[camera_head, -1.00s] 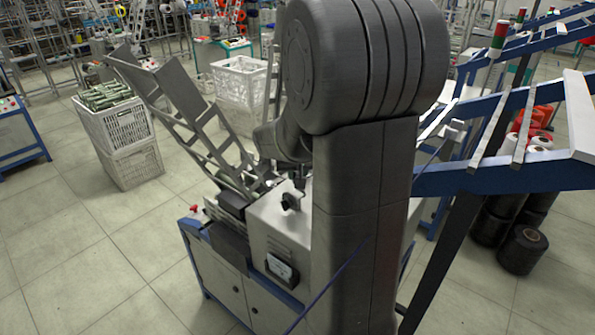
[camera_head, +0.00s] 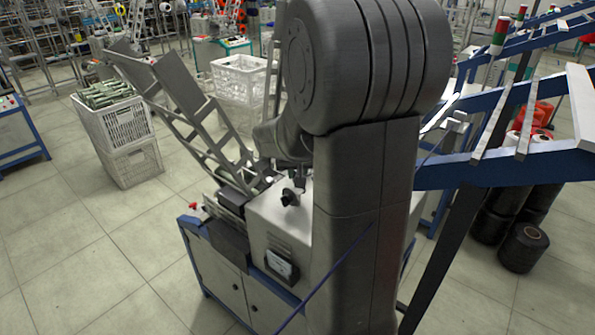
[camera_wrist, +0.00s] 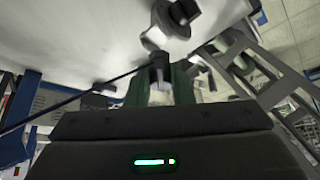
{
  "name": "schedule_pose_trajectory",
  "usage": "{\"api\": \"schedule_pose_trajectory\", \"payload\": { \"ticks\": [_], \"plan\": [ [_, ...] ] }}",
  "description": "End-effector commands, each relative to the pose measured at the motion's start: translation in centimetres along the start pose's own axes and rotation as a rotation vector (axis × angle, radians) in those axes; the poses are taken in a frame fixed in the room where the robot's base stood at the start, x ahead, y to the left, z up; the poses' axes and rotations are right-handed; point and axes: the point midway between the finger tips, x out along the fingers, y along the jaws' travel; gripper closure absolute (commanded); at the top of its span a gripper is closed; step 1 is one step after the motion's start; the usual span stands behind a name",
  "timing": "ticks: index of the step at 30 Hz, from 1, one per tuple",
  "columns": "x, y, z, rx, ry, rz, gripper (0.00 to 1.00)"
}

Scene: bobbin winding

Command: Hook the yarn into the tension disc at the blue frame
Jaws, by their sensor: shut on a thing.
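The yarn (camera_head: 335,270) shows in the head view as a thin dark blue line crossing in front of my arm's grey column. In the wrist view the yarn (camera_wrist: 70,98) runs from the left edge up to my gripper (camera_wrist: 160,70), which is shut on it. The blue frame (camera_head: 500,172) stands at the right in the head view. A small pale fitting (camera_head: 454,124) sits by its beam; I cannot tell whether this is the tension disc. My gripper is hidden behind my arm in the head view. In the wrist view a metal knob on a pale surface is just beyond the fingertips.
A pale machine box (camera_head: 270,225) with a dark knob (camera_head: 291,196) stands on a blue-edged cabinet beside my arm. A slanted metal rack (camera_head: 190,105) rises to its left. White crates (camera_head: 120,140) stand farther left. Black yarn cones (camera_head: 523,248) stand under the frame.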

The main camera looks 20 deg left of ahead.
Motion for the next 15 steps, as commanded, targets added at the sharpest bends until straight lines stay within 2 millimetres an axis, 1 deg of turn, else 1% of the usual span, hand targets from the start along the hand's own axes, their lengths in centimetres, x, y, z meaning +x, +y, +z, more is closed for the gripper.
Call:
{"api": "schedule_pose_trajectory", "payload": {
  "ticks": [15],
  "plan": [
    [1.5, 0.0, 0.8, 0.0, 0.0, 0.0, 0.98]
  ]
}}
